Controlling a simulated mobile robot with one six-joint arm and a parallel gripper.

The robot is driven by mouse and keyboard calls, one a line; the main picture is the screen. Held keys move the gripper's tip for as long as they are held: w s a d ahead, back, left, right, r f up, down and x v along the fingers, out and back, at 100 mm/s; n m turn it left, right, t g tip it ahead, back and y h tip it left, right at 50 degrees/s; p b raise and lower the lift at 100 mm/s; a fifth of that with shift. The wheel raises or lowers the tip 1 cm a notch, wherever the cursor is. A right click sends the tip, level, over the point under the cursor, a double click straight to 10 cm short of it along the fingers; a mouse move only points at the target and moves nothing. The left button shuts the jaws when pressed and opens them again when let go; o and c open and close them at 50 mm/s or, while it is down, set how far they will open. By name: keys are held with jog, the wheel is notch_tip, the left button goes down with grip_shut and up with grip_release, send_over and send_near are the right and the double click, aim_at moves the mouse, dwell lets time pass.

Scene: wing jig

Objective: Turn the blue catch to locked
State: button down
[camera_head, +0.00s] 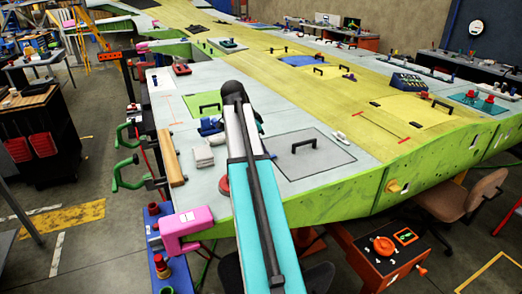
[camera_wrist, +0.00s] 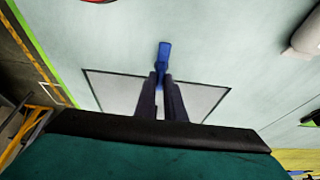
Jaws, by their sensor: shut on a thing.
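The blue catch (camera_wrist: 164,52) shows in the wrist view as a small upright blue bar. It stands at the far edge of a pale panel with a dark outline (camera_wrist: 205,95). My gripper (camera_wrist: 161,76) has its two dark fingers close together on the near end of the catch, which hides that end. The catch's long side points away from my gripper, roughly square to the panel's edge. No locked marking is readable. In the head view my arm hides my gripper, and I cannot make out the catch for certain.
In the wrist view a pale rounded object (camera_wrist: 305,35) lies at the right and a red item (camera_wrist: 100,1) at the top edge. Black handles, such as one on a hatch (camera_head: 303,145), stand up from the wing.

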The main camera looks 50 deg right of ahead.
jog(key=shift+w, duration=0.1)
jog(key=c, duration=1.8)
grip_release()
jog(key=shift+c, duration=0.2)
jog(key=shift+a+r, duration=0.1)
jog(key=shift+r, duration=0.05)
jog(key=b+v, duration=0.3)
jog(key=v, duration=1)
jog(key=shift+a+r, duration=0.2)
jog(key=shift+f, duration=0.1)
